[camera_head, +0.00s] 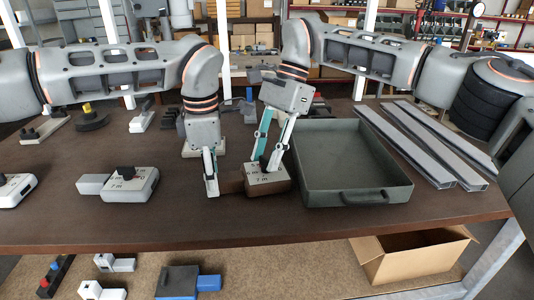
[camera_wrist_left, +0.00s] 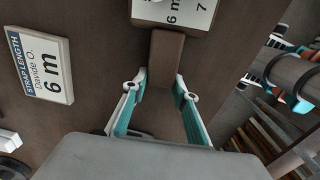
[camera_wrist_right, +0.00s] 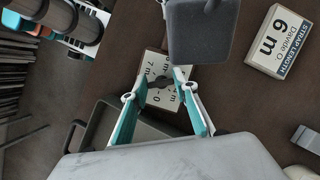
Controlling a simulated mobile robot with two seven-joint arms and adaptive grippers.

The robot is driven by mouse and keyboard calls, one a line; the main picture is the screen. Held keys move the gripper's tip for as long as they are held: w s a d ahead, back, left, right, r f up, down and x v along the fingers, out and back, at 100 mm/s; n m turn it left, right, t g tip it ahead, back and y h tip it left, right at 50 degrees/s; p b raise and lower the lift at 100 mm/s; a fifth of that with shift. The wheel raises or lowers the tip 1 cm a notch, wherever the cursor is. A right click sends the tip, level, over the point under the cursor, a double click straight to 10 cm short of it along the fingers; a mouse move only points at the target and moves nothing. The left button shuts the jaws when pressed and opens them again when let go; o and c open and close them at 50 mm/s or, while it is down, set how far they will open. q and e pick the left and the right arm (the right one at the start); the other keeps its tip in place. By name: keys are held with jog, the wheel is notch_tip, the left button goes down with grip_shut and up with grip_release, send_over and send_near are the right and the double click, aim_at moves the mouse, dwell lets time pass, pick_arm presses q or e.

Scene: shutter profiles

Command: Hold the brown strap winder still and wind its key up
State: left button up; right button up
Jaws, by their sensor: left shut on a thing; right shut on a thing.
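The brown strap winder (camera_head: 268,188) stands on the table with a white dial face on top and a brown tab (camera_wrist_left: 166,62) at its left in the head view. Its dial also shows in the right wrist view (camera_wrist_right: 176,101). My left gripper (camera_head: 211,192) points down and is shut on the tab, one finger on each side. My right gripper (camera_head: 267,162) comes down from above and is shut on the dark key (camera_wrist_right: 160,82) at the middle of the dial. In the head view the fingers partly hide the key.
A dark green tray (camera_head: 347,153) stands close to the right of the winder. Long grey profiles (camera_head: 425,145) lie beyond it. A light grey winder (camera_head: 130,184) stands to the left. A "6 m" strap length sign (camera_wrist_left: 42,66) stands nearby. The table's front edge is close.

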jog(key=shift+w+d, duration=0.15)
jog(key=o, duration=1.1)
jog(key=v, duration=1.2)
